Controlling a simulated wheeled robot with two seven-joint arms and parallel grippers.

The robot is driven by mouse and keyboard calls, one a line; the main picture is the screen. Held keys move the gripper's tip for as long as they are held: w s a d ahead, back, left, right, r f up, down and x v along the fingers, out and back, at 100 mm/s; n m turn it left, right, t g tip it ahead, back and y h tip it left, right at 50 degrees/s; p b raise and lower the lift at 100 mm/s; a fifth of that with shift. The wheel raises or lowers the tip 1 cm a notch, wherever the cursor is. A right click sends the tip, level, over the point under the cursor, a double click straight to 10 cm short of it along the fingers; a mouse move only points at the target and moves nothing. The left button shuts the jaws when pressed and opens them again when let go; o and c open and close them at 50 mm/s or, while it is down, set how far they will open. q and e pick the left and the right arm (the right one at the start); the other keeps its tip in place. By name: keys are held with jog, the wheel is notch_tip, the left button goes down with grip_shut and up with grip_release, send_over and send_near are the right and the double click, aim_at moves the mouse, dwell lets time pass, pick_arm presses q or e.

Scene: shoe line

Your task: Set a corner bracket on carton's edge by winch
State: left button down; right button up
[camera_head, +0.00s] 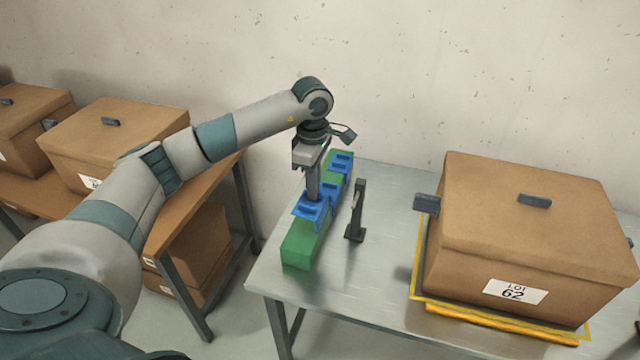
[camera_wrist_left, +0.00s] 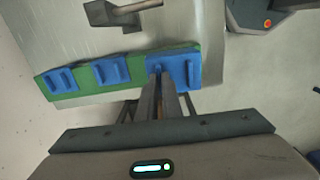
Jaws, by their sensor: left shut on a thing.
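My left gripper (camera_head: 313,194) points straight down over the green rack (camera_head: 298,250) on the metal table. It is shut on the nearest blue corner bracket (camera_head: 304,212), which is still at the rack's near part. In the left wrist view the fingers (camera_wrist_left: 165,82) meet at that bracket (camera_wrist_left: 188,70), at one end of the row. Two other blue brackets (camera_head: 330,191) (camera_head: 342,162) sit farther back on the rack. The carton labelled LOT 62 (camera_head: 540,250) stands closed at the table's right. I cannot tell which part is the winch. My right gripper is not in view.
A dark upright post (camera_head: 357,210) stands just right of the rack. A dark block (camera_head: 427,203) sticks out at the carton's left side. Yellow lines (camera_head: 418,262) edge the carton's place. Bare metal table (camera_head: 385,260) lies between post and carton. Other cartons (camera_head: 115,135) stand at left.

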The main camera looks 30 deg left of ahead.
pick_arm(q)
jog(key=s+d+r+m, duration=0.4)
jog(key=s+d+m, duration=1.1)
jog(key=m, duration=0.5)
jog(key=shift+s+d, duration=0.25)
jog(key=shift+d, duration=0.3)
jog(key=shift+d, duration=0.1)
